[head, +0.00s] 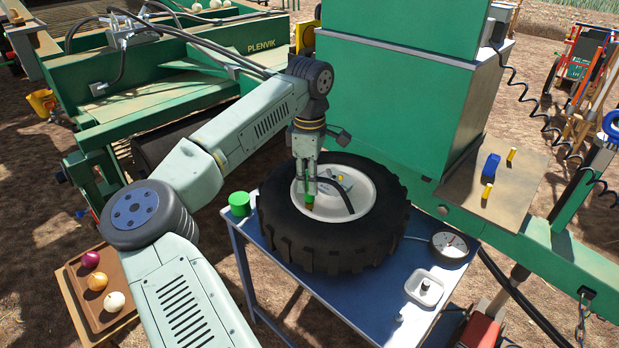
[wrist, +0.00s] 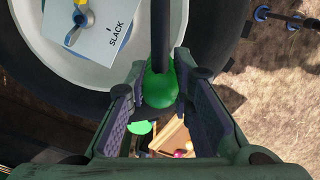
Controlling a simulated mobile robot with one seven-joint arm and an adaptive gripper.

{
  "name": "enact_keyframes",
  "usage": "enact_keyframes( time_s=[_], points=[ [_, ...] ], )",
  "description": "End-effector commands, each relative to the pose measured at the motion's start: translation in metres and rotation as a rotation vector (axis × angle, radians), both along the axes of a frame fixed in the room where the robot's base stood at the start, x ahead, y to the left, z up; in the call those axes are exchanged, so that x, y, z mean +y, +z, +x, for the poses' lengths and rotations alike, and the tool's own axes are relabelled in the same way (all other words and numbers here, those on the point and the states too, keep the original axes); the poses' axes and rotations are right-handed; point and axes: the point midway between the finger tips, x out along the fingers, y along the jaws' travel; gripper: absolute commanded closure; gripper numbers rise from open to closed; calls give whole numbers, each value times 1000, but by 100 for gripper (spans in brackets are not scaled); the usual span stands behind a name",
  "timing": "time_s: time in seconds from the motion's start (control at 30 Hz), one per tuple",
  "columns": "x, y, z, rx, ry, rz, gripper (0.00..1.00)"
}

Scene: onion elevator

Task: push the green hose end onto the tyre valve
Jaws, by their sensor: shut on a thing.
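My gripper (head: 307,192) points down over the tyre (head: 330,252), which lies flat on the blue table. It is shut on the green hose end (wrist: 160,84), a rounded green piece with a black hose running up from it in the wrist view. In the head view the green hose end (head: 309,199) shows low between the fingers, over the left part of the pale wheel rim (head: 365,205). The black hose curves away across the rim. I cannot make out the tyre valve; the gripper and hose end may hide it.
The blue table (head: 375,318) also bears a green cylinder (head: 239,204), a round gauge (head: 450,246) and a small white tray (head: 424,287). A brown tray (head: 92,322) with onions stands at lower left. A green cabinet (head: 400,110) rises behind the tyre.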

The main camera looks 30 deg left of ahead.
Motion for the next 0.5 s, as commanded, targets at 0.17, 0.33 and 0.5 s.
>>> enact_keyframes(
  time_s=[0.17, 0.33, 0.5],
  points=[
    [0, -5, 0, 0, 0, 0, 100],
    [0, -5, 0, 0, 0, 0, 70],
    [0, -5, 0, 0, 0, 0, 59]
  ],
)
